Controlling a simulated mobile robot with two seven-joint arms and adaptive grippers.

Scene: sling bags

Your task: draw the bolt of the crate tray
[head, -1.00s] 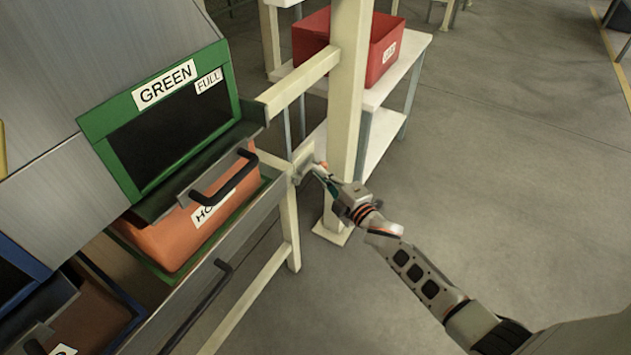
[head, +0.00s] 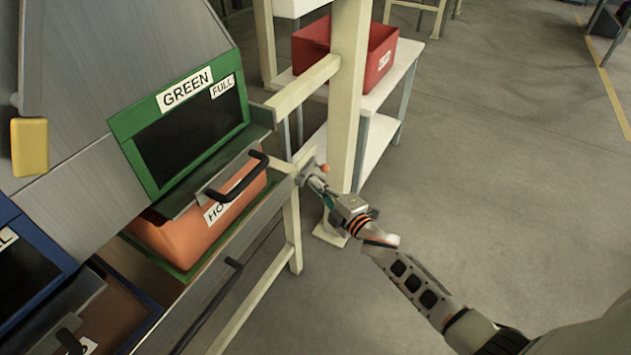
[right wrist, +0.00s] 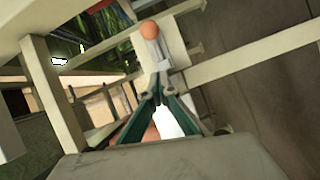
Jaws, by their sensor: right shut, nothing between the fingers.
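At the tray's right end, by the frame post, is the bolt, with a round orange knob (head: 323,168). In the right wrist view the knob (right wrist: 150,30) stands on a pale metal stem by a light plate. My right gripper (head: 318,186) is shut and empty, its fingertips (right wrist: 158,97) close to the bolt, below the knob in the picture. I cannot tell whether they touch it. My left gripper is out of view.
A cream post (head: 347,110) and rails stand beside the bolt. Behind them a red bin (head: 372,62) sits on a white shelf table (head: 392,92). A blue-framed hatch (head: 50,235) is at the lower left.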

